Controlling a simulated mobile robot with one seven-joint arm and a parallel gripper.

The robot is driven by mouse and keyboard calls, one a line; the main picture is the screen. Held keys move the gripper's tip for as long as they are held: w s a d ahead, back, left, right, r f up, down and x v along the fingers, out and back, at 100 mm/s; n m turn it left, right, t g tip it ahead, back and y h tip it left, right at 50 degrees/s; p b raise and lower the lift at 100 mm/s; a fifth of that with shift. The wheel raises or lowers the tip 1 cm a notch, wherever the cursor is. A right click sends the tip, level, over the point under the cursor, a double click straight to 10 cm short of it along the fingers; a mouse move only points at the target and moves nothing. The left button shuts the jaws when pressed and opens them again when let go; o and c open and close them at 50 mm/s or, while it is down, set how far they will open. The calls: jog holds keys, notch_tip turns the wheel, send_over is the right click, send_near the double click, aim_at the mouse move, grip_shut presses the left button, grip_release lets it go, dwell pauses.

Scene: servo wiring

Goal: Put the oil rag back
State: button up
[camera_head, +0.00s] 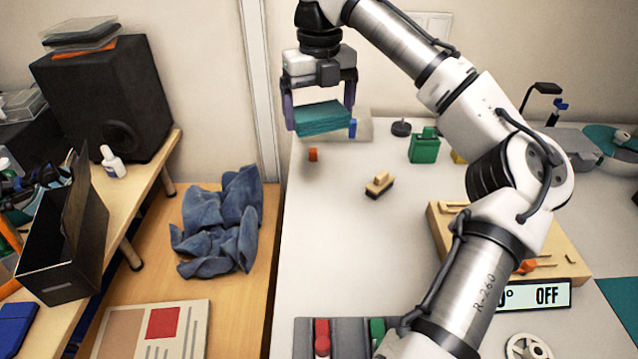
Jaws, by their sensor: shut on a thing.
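My gripper (320,112) is at the upper middle, pointing down, with a finger on each side of a folded teal cloth, seemingly the oil rag (322,118). It is shut on the rag and holds it above the back left part of the white table (330,230). The rag looks layered and roughly level. Its far side is hidden. A pale, low tray-like thing (376,124) shows partly behind the rag; its inside cannot be made out.
A wooden board (570,255) lies at the right, partly behind my arm. A crumpled blue cloth (220,225) lies left of the table. The table's middle left is clear.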

aim_at(319, 202)
jog(key=shift+w, duration=0.25)
notch_tip(319, 202, down, 20)
jog(key=shift+r+b, duration=0.15)
jog(key=shift+b, duration=0.7)
jog(key=o, duration=0.7)
notch_tip(319, 202, up, 12)
